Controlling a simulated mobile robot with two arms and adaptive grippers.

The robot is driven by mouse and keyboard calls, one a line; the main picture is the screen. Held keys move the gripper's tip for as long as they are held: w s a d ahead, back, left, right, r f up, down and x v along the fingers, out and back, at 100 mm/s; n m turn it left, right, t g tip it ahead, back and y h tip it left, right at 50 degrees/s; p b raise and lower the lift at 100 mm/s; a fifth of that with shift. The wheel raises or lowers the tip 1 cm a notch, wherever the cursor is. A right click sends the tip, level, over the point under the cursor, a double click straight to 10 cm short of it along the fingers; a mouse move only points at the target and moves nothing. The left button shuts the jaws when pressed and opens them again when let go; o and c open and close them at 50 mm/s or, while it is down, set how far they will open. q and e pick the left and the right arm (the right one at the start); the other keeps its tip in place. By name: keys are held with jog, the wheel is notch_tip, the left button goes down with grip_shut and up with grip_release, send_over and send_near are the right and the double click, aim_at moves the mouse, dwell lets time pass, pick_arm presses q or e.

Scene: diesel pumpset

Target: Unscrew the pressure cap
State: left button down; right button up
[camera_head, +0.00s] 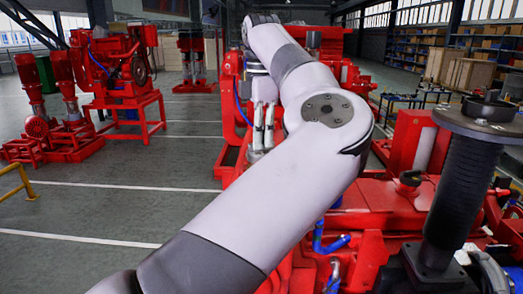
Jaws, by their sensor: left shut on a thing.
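My left gripper (263,130) shows beyond my left arm, with its pale fingers pointing down at the red pumpset (228,140). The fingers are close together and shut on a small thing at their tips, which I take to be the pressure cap. The cap itself is too small and too covered by the fingers and arm to make out. My left arm crosses the middle of the view and hides much of the pumpset behind it. My right gripper is not in view.
A black ribbed column with a flat top (462,185) stands at the right. A black knob-like cap (410,178) sits on red parts beside it. Red pumps (38,125) and a red engine on a stand (125,75) are at the left. The grey floor (120,195) between is clear.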

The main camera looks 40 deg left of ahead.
pick_arm(q)
jog(key=shift+r+n+p, duration=0.2)
jog(key=shift+n+p, duration=0.45)
jog(key=shift+n, duration=0.45)
jog(key=shift+n+p, duration=0.4)
jog(key=shift+n, duration=0.5)
jog(key=n+p, duration=0.1)
jog(key=n, duration=0.3)
jog(key=shift+f, duration=0.1)
jog(key=shift+f+n, duration=0.1)
jog(key=shift+n, duration=0.3)
jog(key=n, duration=0.9)
jog(key=shift+r, duration=0.25)
